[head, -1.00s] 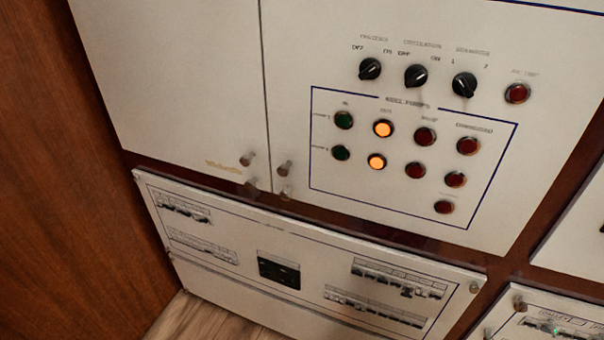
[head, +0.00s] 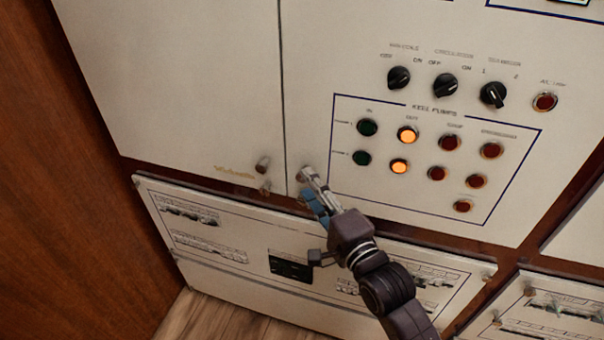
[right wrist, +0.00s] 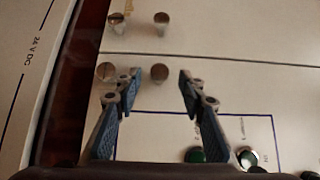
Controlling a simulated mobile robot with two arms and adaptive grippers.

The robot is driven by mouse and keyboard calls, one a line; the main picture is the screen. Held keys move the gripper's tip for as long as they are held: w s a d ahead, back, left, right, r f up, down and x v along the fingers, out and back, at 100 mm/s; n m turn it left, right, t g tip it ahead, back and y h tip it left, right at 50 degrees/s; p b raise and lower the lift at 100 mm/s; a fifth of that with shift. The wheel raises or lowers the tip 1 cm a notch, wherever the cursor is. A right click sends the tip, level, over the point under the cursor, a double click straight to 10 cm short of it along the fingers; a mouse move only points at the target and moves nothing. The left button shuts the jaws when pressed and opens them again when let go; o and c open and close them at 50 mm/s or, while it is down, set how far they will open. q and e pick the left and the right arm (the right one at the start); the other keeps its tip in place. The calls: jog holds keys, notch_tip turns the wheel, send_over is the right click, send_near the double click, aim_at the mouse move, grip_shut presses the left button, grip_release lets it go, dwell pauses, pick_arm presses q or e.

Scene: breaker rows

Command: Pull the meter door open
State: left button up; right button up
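The frames do not label which panel is the meter door. A white panel with lamps and switches (head: 400,215) stands closed to the right of a vertical seam; a plain white door (head: 170,80) stands closed to the left. My right gripper (head: 311,184) is at the lower left corner of the lamp panel. In the right wrist view the right gripper (right wrist: 158,78) is open, and a metal knob (right wrist: 159,72) of the lamp panel shows between its fingertips; contact cannot be told. A second knob (right wrist: 106,71) shows beside one finger. My left gripper is not in view.
The plain door carries its own knobs, one of them (head: 262,164) just left of the seam. A lower breaker panel (head: 225,272) lies beneath, partly behind my right arm. A brown wooden wall (head: 60,200) closes off the left side. A wooden floor (head: 215,318) shows below.

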aim_at(304, 180)
jog(key=shift+p+x, duration=0.3)
jog(key=shift+x, duration=1.85)
grip_shut()
